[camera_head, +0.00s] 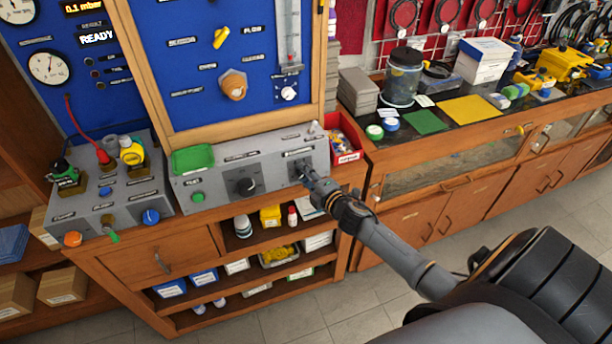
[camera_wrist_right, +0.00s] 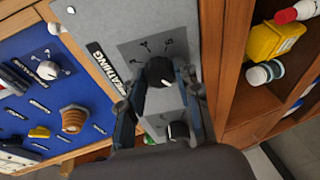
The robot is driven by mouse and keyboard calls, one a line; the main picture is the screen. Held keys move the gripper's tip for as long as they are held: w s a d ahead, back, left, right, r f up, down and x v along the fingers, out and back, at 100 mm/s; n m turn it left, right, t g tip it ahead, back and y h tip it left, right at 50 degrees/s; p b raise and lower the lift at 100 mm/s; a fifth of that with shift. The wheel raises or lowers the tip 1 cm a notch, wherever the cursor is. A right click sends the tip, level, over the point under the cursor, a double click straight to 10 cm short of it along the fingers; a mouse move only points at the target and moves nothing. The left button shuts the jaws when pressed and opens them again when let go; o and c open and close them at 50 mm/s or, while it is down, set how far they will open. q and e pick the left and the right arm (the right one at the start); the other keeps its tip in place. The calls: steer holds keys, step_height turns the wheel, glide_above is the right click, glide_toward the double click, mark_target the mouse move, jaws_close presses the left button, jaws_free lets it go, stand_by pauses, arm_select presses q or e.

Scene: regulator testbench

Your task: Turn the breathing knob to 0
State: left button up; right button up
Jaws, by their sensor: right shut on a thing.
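The black breathing knob (camera_wrist_right: 160,72) is on the grey control panel (camera_head: 225,168), at the panel's right end in the head view. In the right wrist view its white pointer mark shows on the lower right of its face, and its label is partly covered. My right gripper (camera_head: 309,178) reaches the panel from the right and hides most of the knob in the head view. In the right wrist view its two fingers (camera_wrist_right: 158,88) are on either side of the knob, closed on it. My left gripper is not in view.
Another black knob (camera_head: 245,186) and a green button (camera_head: 197,197) are on the same panel. A green tray (camera_head: 193,158) rests on its top left. A red bin (camera_head: 345,150) stands close on the right. Shelves with bottles and boxes (camera_head: 270,215) are below.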

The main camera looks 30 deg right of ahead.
steer(key=o, duration=1.1)
steer(key=shift+o, duration=0.2)
steer(key=shift+s, duration=0.1)
steer(key=v, duration=1.1)
steer(key=shift+s, duration=0.4)
